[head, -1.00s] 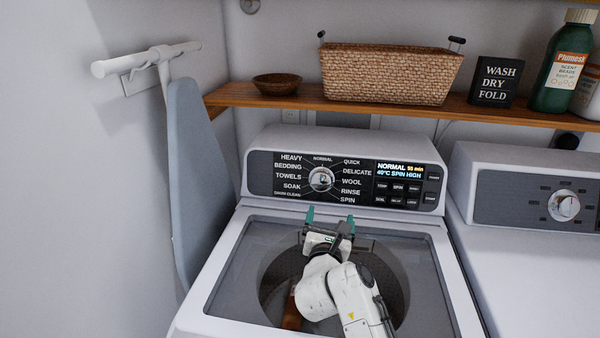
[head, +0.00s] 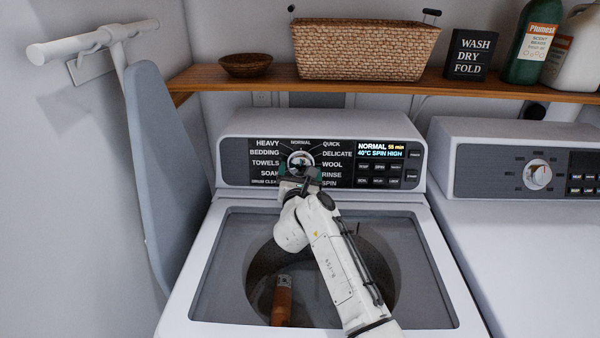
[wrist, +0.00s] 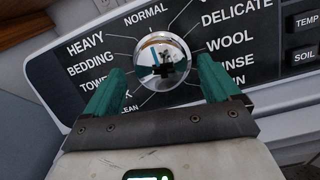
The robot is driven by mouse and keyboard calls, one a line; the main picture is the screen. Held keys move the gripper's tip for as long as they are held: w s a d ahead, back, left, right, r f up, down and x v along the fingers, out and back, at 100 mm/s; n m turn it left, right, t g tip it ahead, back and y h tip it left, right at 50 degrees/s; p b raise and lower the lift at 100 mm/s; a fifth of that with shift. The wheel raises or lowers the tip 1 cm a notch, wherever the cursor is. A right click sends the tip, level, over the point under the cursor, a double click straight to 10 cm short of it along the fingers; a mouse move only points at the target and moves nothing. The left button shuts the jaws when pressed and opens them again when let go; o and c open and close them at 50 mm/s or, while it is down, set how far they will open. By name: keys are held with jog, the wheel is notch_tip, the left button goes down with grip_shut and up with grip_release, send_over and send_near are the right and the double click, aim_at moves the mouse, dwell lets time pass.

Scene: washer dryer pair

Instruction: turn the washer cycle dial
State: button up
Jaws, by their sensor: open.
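The washer cycle dial (head: 300,160) is a round chrome knob on the dark control panel of the washer (head: 232,150), ringed by cycle names. In the wrist view the dial (wrist: 163,62) shows between and just beyond the two teal fingers. My gripper (wrist: 157,82) is open, with one finger on either side of the lower part of the dial and a gap on each side. In the head view my gripper (head: 299,174) covers the dial's lower edge. I cannot tell whether the fingertips reach past the dial's face. The display reads NORMAL, 55 min.
The washer's top opening (head: 262,295) lies below my arm, with a brown object (head: 281,300) inside. A dryer (head: 470,165) stands at the right. A wooden shelf (head: 225,83) with a basket (head: 365,50) runs above. An ironing board (head: 165,160) leans at the left.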

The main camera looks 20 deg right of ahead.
jog(key=shift+w+d, duration=0.25)
jog(key=shift+w, duration=0.35)
jog(key=c, duration=1.1)
jog(key=shift+o, duration=0.2)
jog(key=shift+r, duration=0.1)
